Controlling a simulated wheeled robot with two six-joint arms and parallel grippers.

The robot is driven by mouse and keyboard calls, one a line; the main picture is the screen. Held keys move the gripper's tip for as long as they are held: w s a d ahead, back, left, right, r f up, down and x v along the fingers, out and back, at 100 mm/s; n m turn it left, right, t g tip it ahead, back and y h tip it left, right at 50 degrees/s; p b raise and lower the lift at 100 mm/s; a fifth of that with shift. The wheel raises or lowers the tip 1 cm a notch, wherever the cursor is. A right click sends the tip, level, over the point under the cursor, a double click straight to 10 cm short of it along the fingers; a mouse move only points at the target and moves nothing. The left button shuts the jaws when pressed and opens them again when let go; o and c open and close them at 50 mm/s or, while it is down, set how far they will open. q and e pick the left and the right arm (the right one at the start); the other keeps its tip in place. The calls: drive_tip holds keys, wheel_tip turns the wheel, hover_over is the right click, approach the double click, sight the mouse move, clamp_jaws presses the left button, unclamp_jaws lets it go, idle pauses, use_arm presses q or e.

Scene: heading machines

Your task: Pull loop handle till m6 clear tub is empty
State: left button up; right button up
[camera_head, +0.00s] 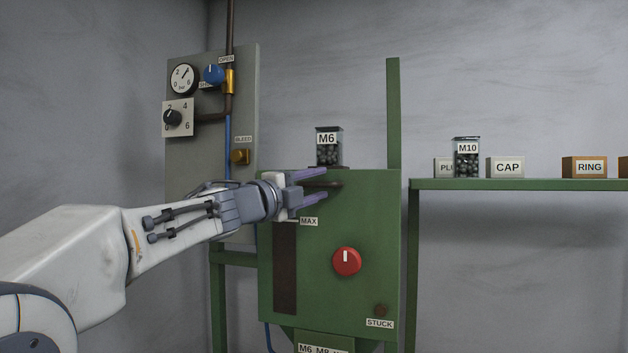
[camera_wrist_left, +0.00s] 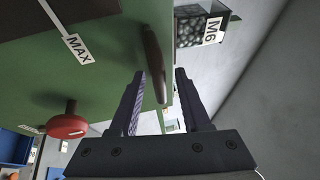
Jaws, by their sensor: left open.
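The clear M6 tub (camera_head: 329,152) stands on top of the green machine (camera_head: 370,215) and holds many dark pieces. It also shows in the left wrist view (camera_wrist_left: 192,29), near the top. The loop handle (camera_head: 318,184) is a dark bar near the machine's upper edge, below the tub. My left gripper (camera_head: 326,184) is open, its two purple fingers above and below the handle in the head view. In the left wrist view the handle (camera_wrist_left: 153,55) reaches between the open fingers (camera_wrist_left: 161,71), nearer one of them. I cannot tell whether they touch. My right gripper is not in view.
The machine's front has a red knob (camera_head: 346,262), a MAX-labelled dark slot (camera_head: 285,268) and a STUCK label (camera_head: 380,323). A grey panel (camera_head: 246,110) with gauge and valves stands behind left. A green shelf (camera_head: 520,184) at right holds an M10 tub (camera_head: 467,160) and labelled boxes.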

use_arm(q)
drive_tip(key=shift+c, duration=0.4)
clamp_jaws()
drive_tip(key=shift+w, duration=0.1)
idle(1.0)
